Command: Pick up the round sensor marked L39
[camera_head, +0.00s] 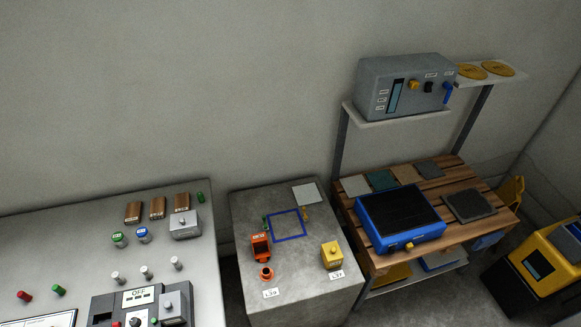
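A small round orange sensor (266,273) stands near the front of the grey middle table (310,300). A white label (271,293) lies just in front of it; its small print looks like L39, but I cannot read it surely. A yellow box-shaped device (332,255) stands to the right, with another white label (337,274) in front of it. An orange handheld device (260,246) with a dark screen is just behind the round sensor. Neither of my grippers shows in the head view.
A blue square frame (287,225) and a grey plate (305,194) lie farther back on that table. The left bench (60,240) holds knobs, brown blocks and a control panel. The wooden table (460,237) at right bears a blue device (400,219). A floor gap separates the tables.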

